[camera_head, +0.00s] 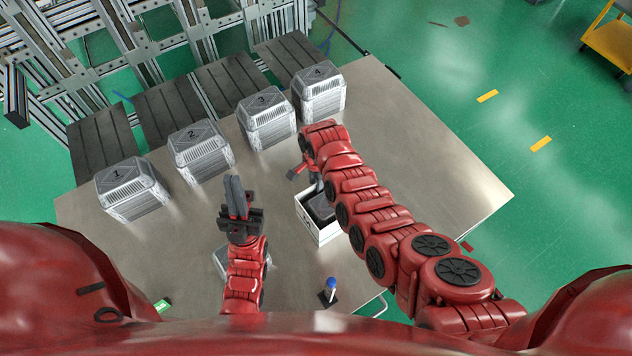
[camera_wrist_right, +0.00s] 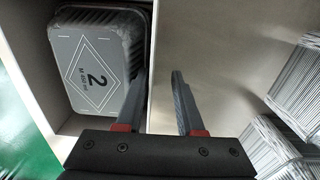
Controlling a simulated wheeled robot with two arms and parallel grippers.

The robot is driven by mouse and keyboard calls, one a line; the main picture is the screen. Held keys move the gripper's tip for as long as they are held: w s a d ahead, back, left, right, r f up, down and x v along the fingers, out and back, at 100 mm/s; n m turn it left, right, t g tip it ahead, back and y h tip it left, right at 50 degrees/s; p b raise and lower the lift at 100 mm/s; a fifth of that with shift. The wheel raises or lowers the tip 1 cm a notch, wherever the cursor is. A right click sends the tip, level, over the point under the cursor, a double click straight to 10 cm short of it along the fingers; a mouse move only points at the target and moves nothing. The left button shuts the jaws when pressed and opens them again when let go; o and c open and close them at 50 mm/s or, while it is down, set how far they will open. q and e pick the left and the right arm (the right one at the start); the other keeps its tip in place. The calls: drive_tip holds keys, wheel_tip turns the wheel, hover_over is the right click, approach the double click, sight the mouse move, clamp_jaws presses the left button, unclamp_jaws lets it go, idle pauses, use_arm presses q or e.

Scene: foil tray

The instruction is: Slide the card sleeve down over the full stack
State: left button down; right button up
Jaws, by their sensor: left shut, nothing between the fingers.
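A pale, open-topped card box (camera_head: 324,236) stands on the metal table, partly hidden by my right arm. In the right wrist view, the box (camera_wrist_right: 25,62) surrounds a grey foil tray (camera_wrist_right: 98,72) whose lid is marked 2. My right gripper (camera_wrist_right: 160,75) is open at the box, its fingers apart on either side of the near right wall; contact cannot be told. Stacks of foil trays marked 1 (camera_head: 130,190), 2 (camera_head: 200,150), 3 (camera_head: 266,117) and 4 (camera_head: 319,92) stand along the table's far edge. My left gripper (camera_head: 234,182) is shut and empty, left of the box.
A pale tray-like object (camera_head: 222,264) lies partly under my left arm. A small blue-topped item (camera_head: 330,288) stands near the table's front edge. Dark slatted panels (camera_head: 180,103) and metal framing lie behind the stacks. The table (camera_head: 420,140) is clear at right.

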wheel_tip(320, 180, up, 17)
drive_tip(key=p, duration=0.3)
drive_tip(key=shift+r, duration=0.2)
idle(0.7)
